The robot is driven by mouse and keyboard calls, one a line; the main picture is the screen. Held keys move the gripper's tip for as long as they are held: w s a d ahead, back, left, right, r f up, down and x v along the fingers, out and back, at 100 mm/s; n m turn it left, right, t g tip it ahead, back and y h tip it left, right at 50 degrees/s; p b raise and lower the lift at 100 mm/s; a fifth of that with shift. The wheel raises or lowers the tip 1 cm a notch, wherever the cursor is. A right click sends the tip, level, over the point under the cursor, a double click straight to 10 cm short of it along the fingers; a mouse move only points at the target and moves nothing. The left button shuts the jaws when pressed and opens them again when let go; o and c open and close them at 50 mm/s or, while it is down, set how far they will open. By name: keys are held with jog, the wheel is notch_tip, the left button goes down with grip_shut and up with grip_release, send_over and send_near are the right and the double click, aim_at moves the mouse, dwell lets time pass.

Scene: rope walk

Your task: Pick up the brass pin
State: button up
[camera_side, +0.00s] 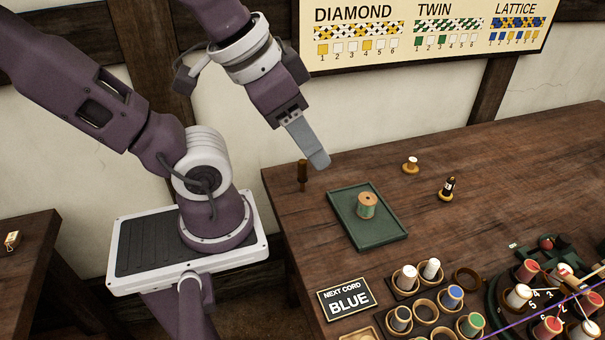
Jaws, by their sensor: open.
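My gripper (319,160) hangs over the left part of the table, pointing down and to the right. It is open, seen nearly edge-on, and nothing shows in it. No piece is plainly a brass pin at this size. A small brass-coloured piece with a pale top (411,165) stands on the table to the right of my gripper. A dark piece with a brass-coloured base (447,190) stands beyond it, lower right. A slim brown upright peg (302,175) stands near the table's left edge, just below and left of my gripper.
A green tray (395,240) holds a wooden spool with pale green thread (366,206). A sign (347,299) reads "NEXT CORD BLUE". Several spools in holders (425,305) and a round numbered stand (535,300) fill the lower right. The table's back right is clear.

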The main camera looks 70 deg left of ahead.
jog(key=a+f+m+g+y, duration=0.2)
jog(key=a+f+g+y, duration=0.1)
jog(key=a+f+g, duration=0.25)
jog(key=m+g+y, duration=0.2)
jog(key=m+y, duration=0.8)
jog(key=m, duration=0.1)
send_over(304, 168)
jog(key=s+d, duration=0.3)
jog(key=d, duration=0.3)
notch_tip(304, 168, down, 12)
jog(key=w+f+m+t, duration=0.1)
jog(key=f, duration=0.1)
jog(key=w+f+m+t, duration=0.1)
jog(key=f+m, duration=0.1)
jog(key=a+f+m+t, duration=0.1)
jog(key=f+m, duration=0.1)
jog(key=shift+w+f+y, duration=0.15)
jog(key=shift+w+y, duration=0.15)
jog(key=shift+w, duration=0.1)
jog(key=shift+m, duration=0.3)
jog(key=x, duration=0.6)
jog(key=shift+s+f, duration=0.15)
jog(key=shift+f, duration=0.3)
jog(key=shift+a+f, duration=0.15)
jog(key=shift+a, duration=0.2)
grip_shut()
